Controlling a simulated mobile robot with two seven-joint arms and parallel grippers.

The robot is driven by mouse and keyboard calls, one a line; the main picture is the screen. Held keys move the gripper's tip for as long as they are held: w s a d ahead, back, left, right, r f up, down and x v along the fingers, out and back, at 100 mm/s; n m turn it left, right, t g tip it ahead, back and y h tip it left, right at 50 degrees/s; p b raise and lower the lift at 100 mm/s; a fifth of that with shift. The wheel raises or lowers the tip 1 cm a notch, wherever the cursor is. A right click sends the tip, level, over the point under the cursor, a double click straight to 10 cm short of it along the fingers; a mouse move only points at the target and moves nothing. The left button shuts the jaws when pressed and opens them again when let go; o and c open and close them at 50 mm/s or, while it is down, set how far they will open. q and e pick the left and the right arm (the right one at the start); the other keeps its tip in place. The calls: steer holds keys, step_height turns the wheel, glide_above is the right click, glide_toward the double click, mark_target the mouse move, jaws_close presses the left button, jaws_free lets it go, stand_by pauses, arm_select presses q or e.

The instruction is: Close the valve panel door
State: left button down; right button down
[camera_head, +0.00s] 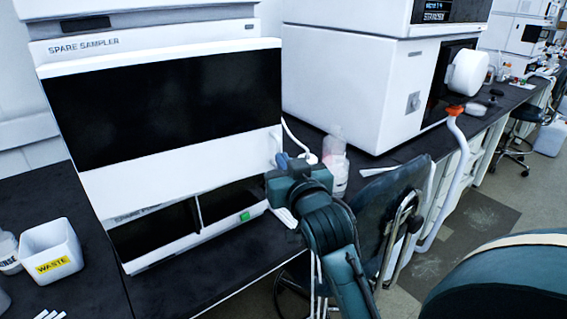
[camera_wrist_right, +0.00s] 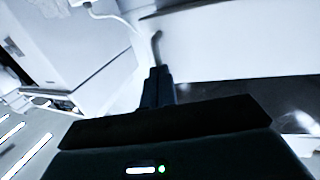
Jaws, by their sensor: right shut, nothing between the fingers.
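The spare sampler (camera_head: 84,46) stands on the dark bench at the left of the head view. Its front has a wide black window and a white panel (camera_head: 180,173) below it, with a dark opening (camera_head: 160,231) underneath. I cannot tell for sure which part is the valve panel door. My right gripper (camera_head: 282,161) is at the right edge of the white panel. In the right wrist view its fingers (camera_wrist_right: 158,74) are shut and empty, just below a small grey handle-like piece (camera_wrist_right: 156,45) at a white panel's edge; contact is unclear. My left gripper is not in view.
A white waste bin (camera_head: 52,252) stands on the bench at the left. A clear bottle (camera_head: 335,165) and a white cable are behind my right gripper. A larger white instrument (camera_head: 345,80) stands to the right, with a dark chair (camera_head: 385,205) before the bench.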

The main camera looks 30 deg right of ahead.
mark_target(275, 144)
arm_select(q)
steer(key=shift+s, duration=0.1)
arm_select(e)
steer(key=w+p, duration=0.1)
steer(key=w+d+n+y+p, duration=0.1)
steer(key=w, duration=0.1)
steer(key=w+y+p, duration=0.1)
steer(key=w, duration=0.1)
steer(key=shift+d+r+n, duration=0.2)
steer(key=shift+d+n, duration=0.05)
steer(key=shift+n, duration=0.15)
steer(key=shift+w+d+t+y, duration=0.1)
steer(key=shift+w+t+y, duration=0.05)
steer(key=shift+t+y, duration=0.2)
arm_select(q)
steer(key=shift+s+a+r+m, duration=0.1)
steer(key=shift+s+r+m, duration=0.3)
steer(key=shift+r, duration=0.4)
arm_select(e)
steer(key=shift+r, duration=0.15)
steer(key=shift+d, duration=0.1)
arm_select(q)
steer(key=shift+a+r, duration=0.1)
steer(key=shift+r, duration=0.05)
